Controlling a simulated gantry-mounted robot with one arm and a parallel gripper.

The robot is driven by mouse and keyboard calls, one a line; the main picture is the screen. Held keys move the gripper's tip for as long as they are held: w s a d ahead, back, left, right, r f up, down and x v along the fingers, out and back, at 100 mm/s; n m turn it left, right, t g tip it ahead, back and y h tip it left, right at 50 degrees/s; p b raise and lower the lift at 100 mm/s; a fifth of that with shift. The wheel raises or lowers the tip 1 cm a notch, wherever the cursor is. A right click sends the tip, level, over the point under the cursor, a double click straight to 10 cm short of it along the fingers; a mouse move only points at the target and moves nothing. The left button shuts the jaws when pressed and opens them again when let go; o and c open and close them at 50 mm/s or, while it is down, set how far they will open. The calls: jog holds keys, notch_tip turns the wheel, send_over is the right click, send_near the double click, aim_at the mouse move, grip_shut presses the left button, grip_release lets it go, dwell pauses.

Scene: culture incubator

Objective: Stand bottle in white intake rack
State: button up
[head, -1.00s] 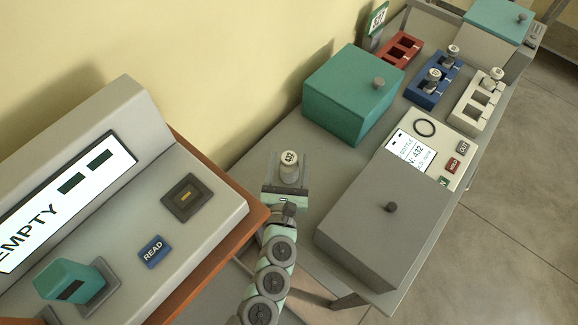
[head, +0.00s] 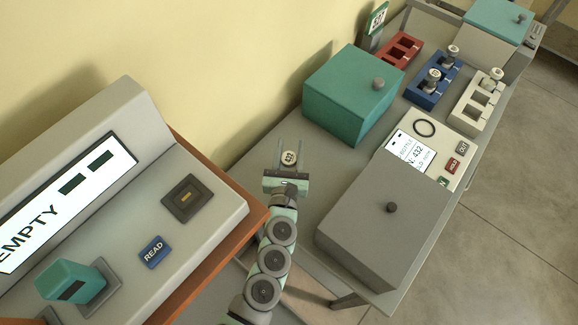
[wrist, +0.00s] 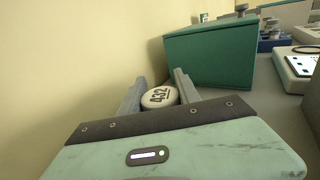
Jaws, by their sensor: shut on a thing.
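The bottle (head: 289,158) has a white cap marked 432. My gripper (head: 291,148) is shut on it, with one finger on each side, left of the green box. In the wrist view the cap (wrist: 159,97) shows between the fingers, and the bottle's body is hidden below the palm. I cannot tell its height over the bench. The white rack (head: 487,114) stands at the far right of the bench, well away from my gripper. One bottle (head: 496,75) stands in its far end; its nearer slots look empty.
A green box (head: 345,100) with a knob stands between my gripper and the racks. A grey box (head: 375,225) is at right, beside a panel with a 432 label (head: 410,150). A blue rack (head: 421,99) holds two bottles; a red rack (head: 391,60) looks empty. A reader console (head: 110,190) is left.

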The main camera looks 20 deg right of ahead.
grip_shut()
jog(key=shift+r, duration=0.1)
dwell(0.5)
